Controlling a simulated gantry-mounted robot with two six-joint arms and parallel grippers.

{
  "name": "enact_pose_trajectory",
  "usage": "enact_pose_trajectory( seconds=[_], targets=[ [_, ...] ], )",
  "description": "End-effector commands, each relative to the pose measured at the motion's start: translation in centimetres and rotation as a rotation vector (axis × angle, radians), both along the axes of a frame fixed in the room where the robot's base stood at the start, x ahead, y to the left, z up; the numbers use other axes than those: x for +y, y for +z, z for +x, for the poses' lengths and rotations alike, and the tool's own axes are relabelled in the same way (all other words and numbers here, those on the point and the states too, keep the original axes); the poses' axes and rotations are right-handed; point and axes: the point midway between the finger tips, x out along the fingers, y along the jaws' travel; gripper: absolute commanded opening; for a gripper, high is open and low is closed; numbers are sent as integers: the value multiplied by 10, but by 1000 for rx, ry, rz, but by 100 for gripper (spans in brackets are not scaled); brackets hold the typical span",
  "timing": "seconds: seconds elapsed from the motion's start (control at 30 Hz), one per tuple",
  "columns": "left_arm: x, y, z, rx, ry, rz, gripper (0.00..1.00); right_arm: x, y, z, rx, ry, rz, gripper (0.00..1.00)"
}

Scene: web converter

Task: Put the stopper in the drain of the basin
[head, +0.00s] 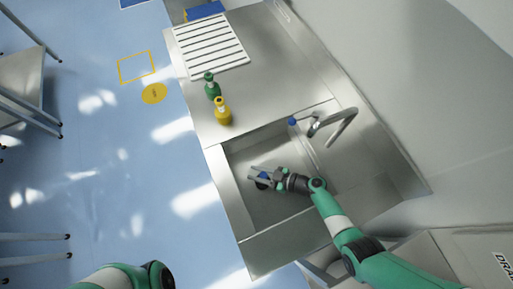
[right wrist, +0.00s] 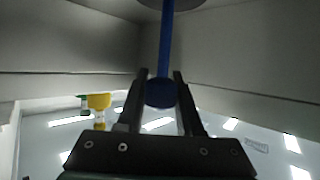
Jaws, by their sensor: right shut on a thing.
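The steel basin (head: 237,163) is sunk into the counter at the centre of the head view. My right gripper (head: 256,177) is inside the basin outline, shut on the blue stopper (head: 263,175). In the right wrist view, the stopper's blue shaft (right wrist: 166,45) and round blue end (right wrist: 160,92) are between the fingertips of the gripper (right wrist: 160,82). A grey disc (right wrist: 172,4) shows at the far end of the shaft, cut off by the frame. I cannot make out the drain, nor whether the stopper touches the basin floor. My left gripper is not in view.
A curved faucet (head: 340,124) stands at the basin's right edge, near a small blue knob (head: 292,121). A green bottle (head: 212,88) and a yellow bottle (head: 222,113) stand on the counter above the basin. A white ribbed rack (head: 210,47) lies farther back.

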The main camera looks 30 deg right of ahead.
Motion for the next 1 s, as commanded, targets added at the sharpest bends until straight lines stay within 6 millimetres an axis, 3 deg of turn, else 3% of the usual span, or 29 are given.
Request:
enact_pose_trajectory(
  seconds=[0.03,0.1,0.5,0.53,0.67,1.0],
  targets=[
    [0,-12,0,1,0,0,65,0,-16,0,2,0,1,0],
    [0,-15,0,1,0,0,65,0,-22,0,2,1,0,0],
    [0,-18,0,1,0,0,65,0,-26,0,0,0,0,0],
    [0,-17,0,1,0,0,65,0,-24,0,0,0,0,40],
    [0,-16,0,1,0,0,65,0,-24,0,1,0,-1,64],
    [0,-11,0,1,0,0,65,0,-19,0,1,0,1,65]
  ],
)
